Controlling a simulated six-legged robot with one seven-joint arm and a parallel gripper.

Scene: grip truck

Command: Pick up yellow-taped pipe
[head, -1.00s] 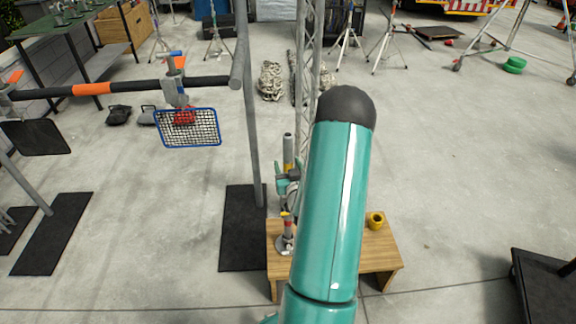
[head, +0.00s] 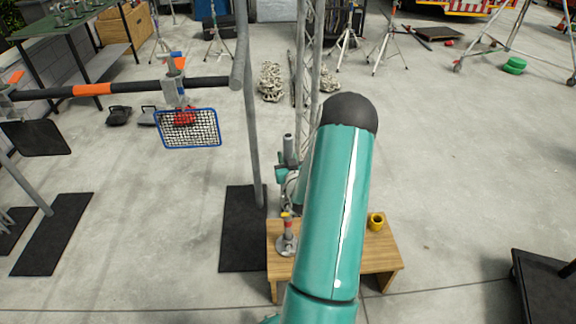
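A small upright piece (head: 287,235) stands on the wooden table, with a round grey base, a red band and yellow at its top. I cannot tell for certain whether this is the yellow-taped pipe. Above it, left of my large teal arm link, show teal and grey parts of my wrist (head: 285,175). A short upright grey cylinder (head: 289,147) shows at the top of these parts. My fingertips are small and partly hidden, so I cannot tell whether they hold anything.
The wooden table (head: 385,257) also bears a yellow cup-like piece (head: 376,221), right of my arm. A grey post (head: 252,130) on a black base plate (head: 238,250) stands left of the table. A blue-rimmed mesh basket (head: 190,129) hangs from a bar.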

